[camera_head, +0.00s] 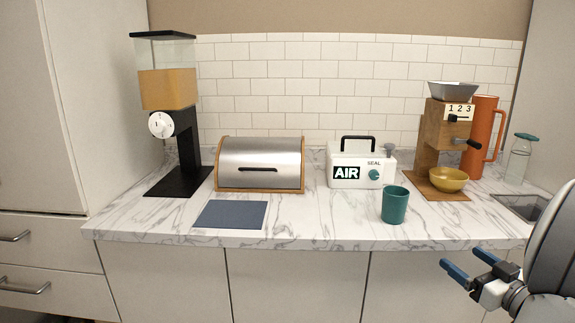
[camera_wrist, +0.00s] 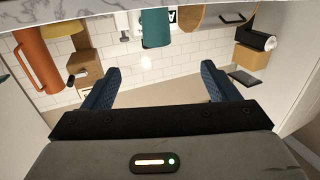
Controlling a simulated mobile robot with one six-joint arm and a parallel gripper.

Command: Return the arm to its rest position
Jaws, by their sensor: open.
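My gripper (camera_head: 463,268) is at the lower right of the head view, in front of the counter and below its top edge. Its two blue fingers are apart with nothing between them. In the wrist view, my gripper (camera_wrist: 172,88) also shows open and empty, and the scene appears upside down. My arm comes in from the right edge of the head view.
The marble counter (camera_head: 310,218) holds a teal cup (camera_head: 395,204) near its front edge, a white AIR box (camera_head: 358,168), a steel bread box (camera_head: 260,165), a blue mat (camera_head: 230,215), a dispenser (camera_head: 168,95), a wooden grinder (camera_head: 440,140) with a yellow bowl (camera_head: 448,180), and an orange pitcher (camera_head: 482,135).

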